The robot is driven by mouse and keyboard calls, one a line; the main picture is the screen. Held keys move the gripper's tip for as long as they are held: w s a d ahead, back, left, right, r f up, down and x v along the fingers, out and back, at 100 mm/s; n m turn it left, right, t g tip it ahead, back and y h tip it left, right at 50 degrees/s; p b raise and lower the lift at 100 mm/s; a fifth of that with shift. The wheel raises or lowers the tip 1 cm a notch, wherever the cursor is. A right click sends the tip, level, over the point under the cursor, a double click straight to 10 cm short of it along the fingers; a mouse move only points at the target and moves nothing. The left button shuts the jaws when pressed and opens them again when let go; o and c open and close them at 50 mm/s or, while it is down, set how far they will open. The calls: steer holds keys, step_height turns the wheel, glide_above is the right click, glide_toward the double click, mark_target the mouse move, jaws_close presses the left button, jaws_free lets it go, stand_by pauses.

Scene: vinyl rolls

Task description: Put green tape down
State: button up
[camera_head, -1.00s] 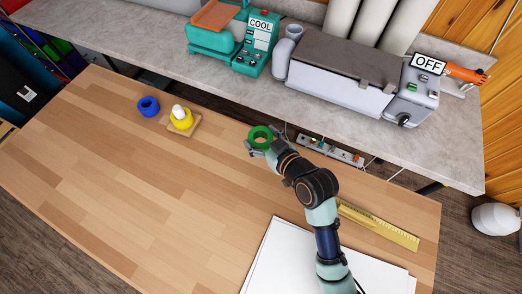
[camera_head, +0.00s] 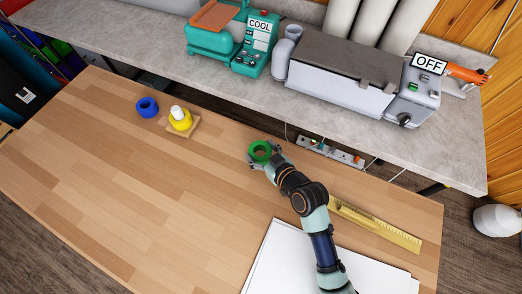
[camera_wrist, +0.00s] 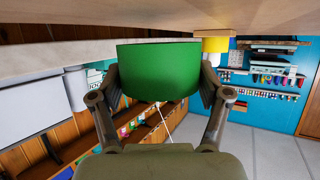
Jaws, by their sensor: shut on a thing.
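The green tape (camera_head: 260,153) is a thick ring near the back edge of the wooden table, right of its middle. My gripper (camera_head: 261,155) is shut on it from the front right. In the wrist view, where the table shows at the top, the green tape (camera_wrist: 160,72) sits between the two fingers of my gripper (camera_wrist: 160,85). Its rim is very close to the tabletop (camera_wrist: 160,18); I cannot tell whether it touches. The hidden part is the tape's side toward my arm.
A yellow roll (camera_head: 181,120) sits around a white peg on a small wooden base, left of the gripper. A blue roll (camera_head: 147,106) lies left of that. A yellow ruler (camera_head: 376,224) and white sheets (camera_head: 283,261) lie at the right. The table's left and middle are clear.

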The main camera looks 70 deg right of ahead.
steer(key=shift+s+a+f, duration=0.1)
steer(key=shift+f, duration=0.55)
steer(key=o, duration=1.2)
steer(key=shift+f+b, duration=0.15)
steer(key=shift+b, duration=0.15)
steer(key=shift+o, duration=0.2)
steer(key=shift+r+p, duration=0.6)
steer(key=shift+r, duration=0.15)
steer(key=b+v, duration=0.1)
steer(key=v, duration=1.1)
steer(key=shift+r, duration=0.35)
